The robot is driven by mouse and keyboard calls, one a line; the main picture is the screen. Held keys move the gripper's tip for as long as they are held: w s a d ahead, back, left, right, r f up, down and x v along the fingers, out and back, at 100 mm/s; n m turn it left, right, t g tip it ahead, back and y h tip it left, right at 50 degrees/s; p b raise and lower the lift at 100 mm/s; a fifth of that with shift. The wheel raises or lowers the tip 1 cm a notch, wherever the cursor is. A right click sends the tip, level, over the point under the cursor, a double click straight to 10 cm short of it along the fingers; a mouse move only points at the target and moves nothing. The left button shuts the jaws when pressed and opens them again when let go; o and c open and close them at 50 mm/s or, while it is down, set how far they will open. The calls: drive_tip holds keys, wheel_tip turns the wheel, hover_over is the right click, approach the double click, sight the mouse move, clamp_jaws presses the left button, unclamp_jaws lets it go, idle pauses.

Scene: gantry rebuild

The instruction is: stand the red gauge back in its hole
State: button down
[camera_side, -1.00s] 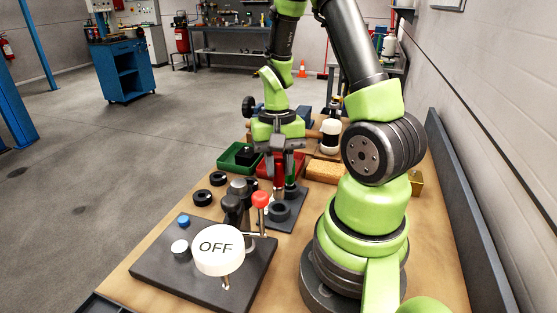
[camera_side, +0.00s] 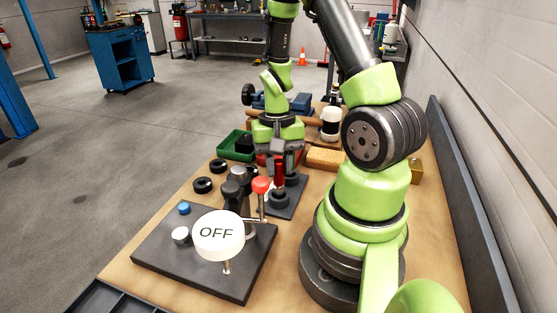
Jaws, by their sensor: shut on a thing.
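The red gauge (camera_side: 279,176) is a slim upright red rod in the middle of the side view. My gripper (camera_side: 282,156) points down and is shut on its upper part. The gauge's lower end is at the front dark collar (camera_side: 277,201) on the dark base plate (camera_side: 292,206). I cannot tell whether its tip is inside the hole or just above or behind the collar. A second dark collar (camera_side: 292,178) shows behind and to the right. The jaws hide the top of the gauge.
In front stands a dark panel (camera_side: 160,246) with a white OFF disc (camera_side: 219,235), a red-knobbed lever (camera_side: 261,185) and dark knobs. Black rings (camera_side: 203,185) and a green tray (camera_side: 233,146) lie left. A tan block (camera_side: 325,158) lies right.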

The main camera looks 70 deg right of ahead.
drive_tip(key=shift+f, duration=0.65)
drive_tip(key=shift+f, duration=0.15)
drive_tip(key=c, duration=0.9)
unclamp_jaws()
drive_tip(key=shift+o, duration=0.2)
wheel_tip(320, 180, up, 10)
drive_tip(key=d, duration=0.1)
drive_tip(key=shift+w+d, duration=0.15)
drive_tip(key=shift+w, duration=0.2)
